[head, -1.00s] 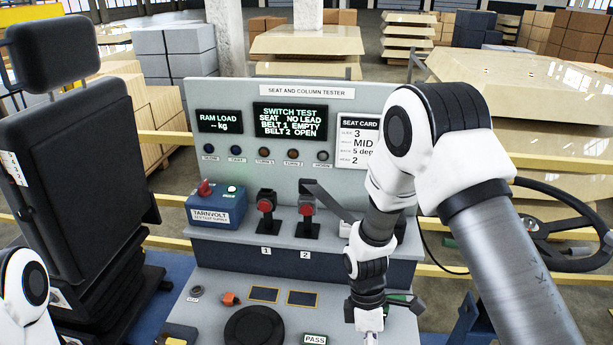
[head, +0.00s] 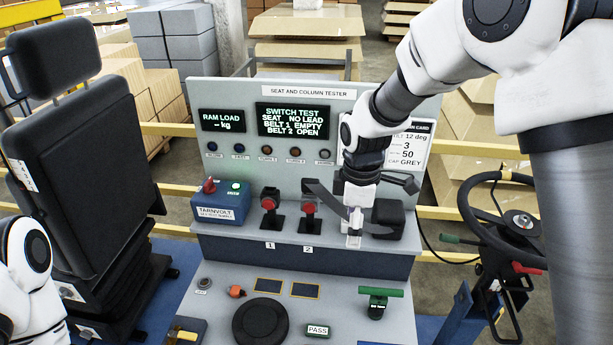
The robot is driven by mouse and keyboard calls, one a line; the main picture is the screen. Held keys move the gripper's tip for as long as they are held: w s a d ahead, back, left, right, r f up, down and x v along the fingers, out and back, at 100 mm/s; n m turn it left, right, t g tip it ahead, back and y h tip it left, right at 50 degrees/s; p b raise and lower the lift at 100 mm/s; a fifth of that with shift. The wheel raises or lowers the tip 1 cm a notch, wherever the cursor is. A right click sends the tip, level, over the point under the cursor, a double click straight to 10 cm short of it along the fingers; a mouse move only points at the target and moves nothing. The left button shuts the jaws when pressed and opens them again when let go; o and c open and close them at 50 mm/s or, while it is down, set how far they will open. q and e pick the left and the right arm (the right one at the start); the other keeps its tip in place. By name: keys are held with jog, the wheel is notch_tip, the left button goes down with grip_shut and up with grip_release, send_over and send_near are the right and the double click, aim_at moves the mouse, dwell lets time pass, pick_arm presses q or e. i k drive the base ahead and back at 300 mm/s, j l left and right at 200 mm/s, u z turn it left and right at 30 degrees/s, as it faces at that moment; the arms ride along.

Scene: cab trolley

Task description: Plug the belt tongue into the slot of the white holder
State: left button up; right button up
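My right gripper (head: 354,236) points down over the tester's upper ledge, right of the buckle stand marked 2 (head: 309,210). A dark belt strap (head: 325,197) runs from near that stand to behind the gripper and shows again on its right. A pale piece shows at the fingertips; I cannot tell whether it is the belt tongue, the white holder or part of the gripper. The tongue and the holder's slot are not clearly visible. Whether the fingers are shut is unclear. My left arm shows at the left edge, with its gripper out of view.
A black block (head: 388,219) stands close right of the gripper. Buckle stand 1 (head: 269,209) and a blue Tarnvolt box (head: 218,203) are to the left. The screen (head: 292,120) reads BELT 1 EMPTY, BELT 2 OPEN. A green-handled part (head: 379,298) is on the lower panel.

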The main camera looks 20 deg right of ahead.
aim_at(305, 189)
jog(key=i, duration=0.85)
